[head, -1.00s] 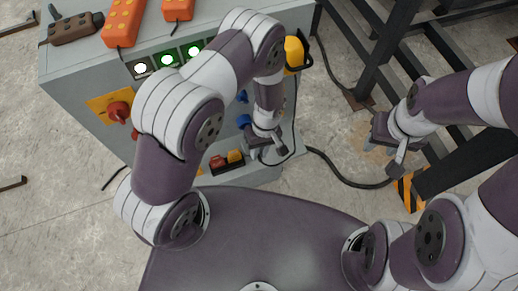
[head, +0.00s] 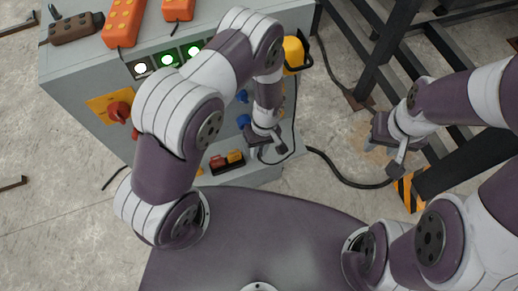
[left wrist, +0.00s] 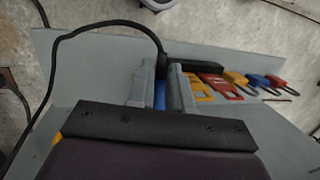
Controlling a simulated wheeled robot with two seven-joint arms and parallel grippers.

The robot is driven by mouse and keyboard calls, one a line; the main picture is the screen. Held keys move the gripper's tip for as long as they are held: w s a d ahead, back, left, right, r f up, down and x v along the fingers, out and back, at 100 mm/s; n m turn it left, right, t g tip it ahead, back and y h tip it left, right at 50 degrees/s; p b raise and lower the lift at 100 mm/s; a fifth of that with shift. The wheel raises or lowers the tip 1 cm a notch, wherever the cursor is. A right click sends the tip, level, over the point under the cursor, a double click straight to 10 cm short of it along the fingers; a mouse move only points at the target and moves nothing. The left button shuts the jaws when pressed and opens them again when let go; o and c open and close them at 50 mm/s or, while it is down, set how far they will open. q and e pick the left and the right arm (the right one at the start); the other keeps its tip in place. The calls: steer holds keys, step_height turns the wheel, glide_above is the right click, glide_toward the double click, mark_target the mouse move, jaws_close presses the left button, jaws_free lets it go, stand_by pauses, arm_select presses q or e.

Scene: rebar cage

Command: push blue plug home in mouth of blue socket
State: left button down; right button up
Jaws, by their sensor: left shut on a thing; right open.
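My left gripper (head: 267,152) is low in front of the grey cabinet's face in the head view. In the left wrist view its two grey fingers (left wrist: 160,92) are shut on the blue plug (left wrist: 159,96), with a black cable running off to the left. The plug is hidden in the head view. Two blue sockets (head: 243,121) (head: 242,96) show on the cabinet face, just left of my left forearm. I cannot tell which is the task's socket, or whether the plug touches either. My right gripper (head: 382,158) is open and empty at the right.
The grey cabinet (head: 75,90) carries a red rotary switch (head: 119,111) and lit buttons (head: 167,60). Several coloured padlocks (left wrist: 236,78) show in the wrist view. A yellow fitting (head: 293,52) is at its right edge. A black steel frame (head: 455,165) stands beside my right gripper.

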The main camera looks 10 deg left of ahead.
arm_select(q)
steer(key=shift+w+a+b, duration=0.2)
steer(key=shift+w+a, duration=0.25)
steer(key=shift+w, duration=0.25)
steer(key=shift+w+a+b, duration=0.2)
steer(key=shift+w+a, duration=0.25)
steer(key=shift+w, duration=0.2)
steer(key=shift+r, duration=0.1)
steer(key=c, duration=1)
jaws_free()
steer(key=shift+o, duration=0.2)
